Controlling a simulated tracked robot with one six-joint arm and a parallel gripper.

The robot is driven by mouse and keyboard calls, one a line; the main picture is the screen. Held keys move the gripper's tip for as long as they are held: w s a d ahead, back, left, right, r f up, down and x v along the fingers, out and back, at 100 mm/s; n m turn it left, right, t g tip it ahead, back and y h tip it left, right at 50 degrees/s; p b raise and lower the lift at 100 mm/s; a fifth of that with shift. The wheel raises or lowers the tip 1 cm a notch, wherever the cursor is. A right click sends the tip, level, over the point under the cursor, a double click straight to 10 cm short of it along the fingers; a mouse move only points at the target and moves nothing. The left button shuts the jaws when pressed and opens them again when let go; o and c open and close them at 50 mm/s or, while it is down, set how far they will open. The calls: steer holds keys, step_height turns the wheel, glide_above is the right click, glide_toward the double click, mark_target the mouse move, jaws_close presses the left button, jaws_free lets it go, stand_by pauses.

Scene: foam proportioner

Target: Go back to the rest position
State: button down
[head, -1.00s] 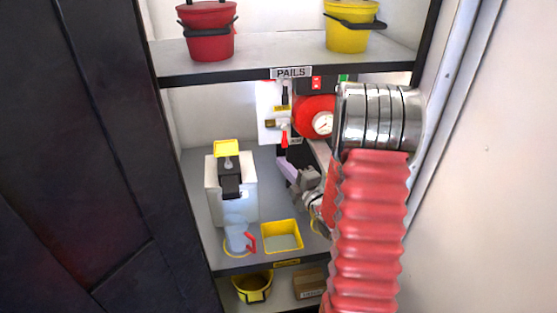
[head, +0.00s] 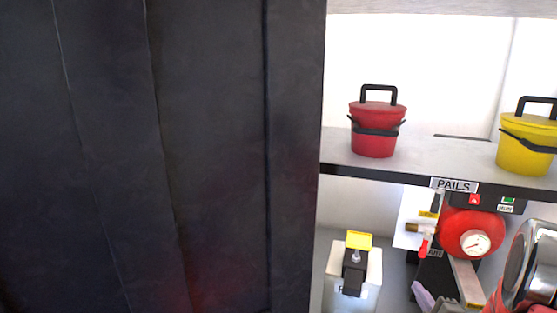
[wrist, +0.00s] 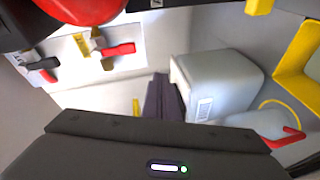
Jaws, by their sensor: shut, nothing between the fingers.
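My gripper shows in the wrist view as narrow dark fingers (wrist: 163,98) close together beyond its dark housing. It is shut and empty, in the open space beside a pale box-shaped container (wrist: 215,85). In the head view only a grey-purple part of my gripper (head: 422,297) shows at the bottom edge, right of the white dispenser (head: 345,296) with its yellow top. My red-sleeved arm is mostly cut off at the lower right.
A red tank with a gauge (head: 470,232) hangs under the upper shelf (head: 440,165), which bears a red pail (head: 374,135) and a yellow pail (head: 528,145). A dark panel (head: 160,150) fills the left.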

steer(key=s+d+f+m+g+h, duration=0.25)
steer(key=s+f+m+g, duration=0.3)
steer(key=f, duration=0.35)
steer(key=s+a+r+m+g, duration=0.2)
steer(key=s+m+g, duration=0.3)
steer(key=s+m, duration=0.15)
steer(key=s+a+r+y, duration=0.1)
steer(key=s+a+r, duration=0.4)
steer(key=a+r, duration=0.2)
steer(key=s+a+r+m+y, duration=0.1)
steer(key=s+a+r, duration=0.4)
steer(key=a+r, duration=0.3)
steer(key=s+a+r+m+y, duration=0.1)
steer(key=s+a+r, duration=0.4)
steer(key=a+r, duration=0.3)
steer(key=a, duration=0.3)
steer(key=shift+a+y, duration=0.25)
steer(key=shift+y, duration=0.1)
